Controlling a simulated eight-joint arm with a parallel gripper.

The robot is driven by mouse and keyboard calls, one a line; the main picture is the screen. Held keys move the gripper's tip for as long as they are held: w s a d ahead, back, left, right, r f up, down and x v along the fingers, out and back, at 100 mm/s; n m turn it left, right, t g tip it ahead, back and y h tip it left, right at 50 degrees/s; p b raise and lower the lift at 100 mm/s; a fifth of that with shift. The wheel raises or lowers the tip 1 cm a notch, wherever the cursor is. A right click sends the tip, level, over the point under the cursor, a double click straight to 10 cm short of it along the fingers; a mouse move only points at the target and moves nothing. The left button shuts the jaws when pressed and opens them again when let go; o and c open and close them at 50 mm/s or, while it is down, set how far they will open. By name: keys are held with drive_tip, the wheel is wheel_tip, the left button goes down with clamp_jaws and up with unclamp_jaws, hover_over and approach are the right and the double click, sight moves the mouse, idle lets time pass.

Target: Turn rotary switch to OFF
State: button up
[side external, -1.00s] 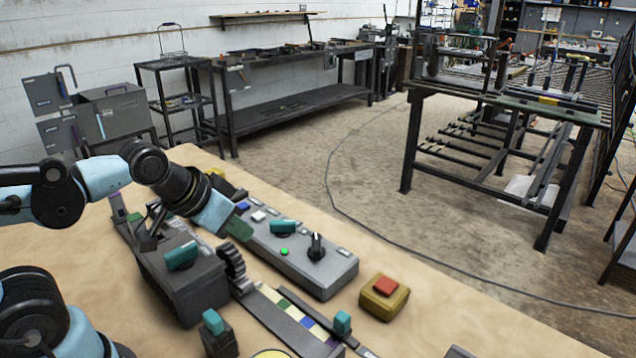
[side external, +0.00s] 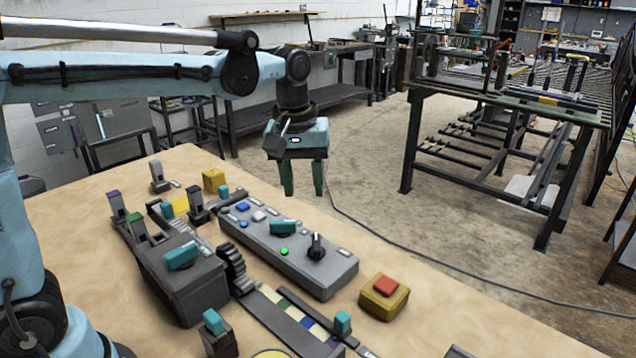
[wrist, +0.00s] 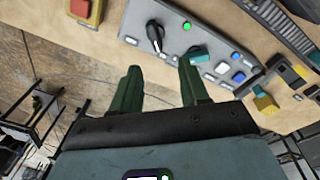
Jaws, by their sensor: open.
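The rotary switch (side external: 317,247) is a black knob with a pale pointer line, near the right end of a grey control panel (side external: 325,277). In the wrist view the same black knob (wrist: 155,35) shows beyond the fingertips. Its labels are too small to read. My gripper (side external: 303,188) points down with its green fingers apart and empty. It appears above and behind the panel, toward the table's far edge, and apart from the knob. In the wrist view my gripper (wrist: 160,68) has its fingers spread below the knob.
The panel also bears a teal handle (side external: 283,227), a green light (side external: 284,251) and blue and white buttons. A red button on a yellow box (side external: 384,297) stands right of it. A dark box with a teal handle (side external: 182,256) and a gear (side external: 236,268) stand left.

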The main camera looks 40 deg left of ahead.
sight(316, 241)
drive_tip(key=shift+n+g, duration=0.6)
drive_tip(key=shift+n, duration=0.2)
drive_tip(key=f, duration=0.4)
drive_tip(key=w+f, duration=0.1)
drive_tip(key=f, duration=0.3)
drive_tip(key=w+d+f, duration=0.1)
drive_tip(key=f, duration=0.3)
drive_tip(key=shift+w+f, duration=0.15)
drive_tip(key=shift+f, duration=0.25)
clamp_jaws()
